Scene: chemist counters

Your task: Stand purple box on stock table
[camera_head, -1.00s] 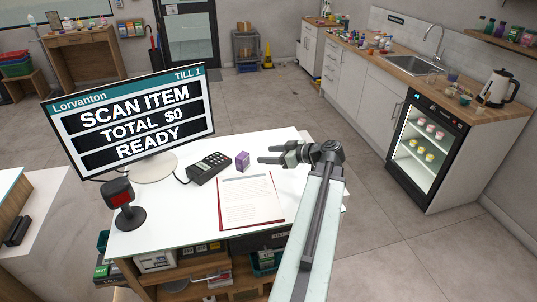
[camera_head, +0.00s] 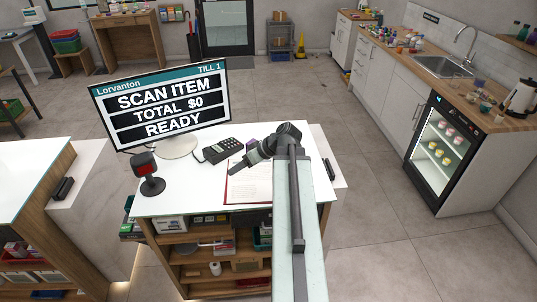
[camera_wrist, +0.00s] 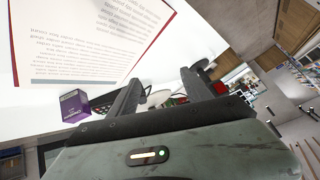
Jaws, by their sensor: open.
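The small purple box (camera_head: 252,141) stands on the white till counter (camera_head: 173,203), just right of the card keypad. In the wrist view the purple box (camera_wrist: 75,105) shows whole, outside the jaws, beside one finger. My gripper (camera_head: 236,170) is open and empty, over the clipboard and apart from the box. Its two fingers also show in the wrist view (camera_wrist: 163,84). Which surface is the stock table I cannot tell; a wooden table (camera_head: 124,20) stands at the back left.
The till monitor (camera_head: 160,108), the keypad (camera_head: 223,150) and a red-faced scanner (camera_head: 147,172) stand on the counter's left side. The clipboard (camera_head: 257,185) lies in front of the box. A sink counter and glass-door fridge (camera_head: 440,150) stand right. Open floor lies behind the counter.

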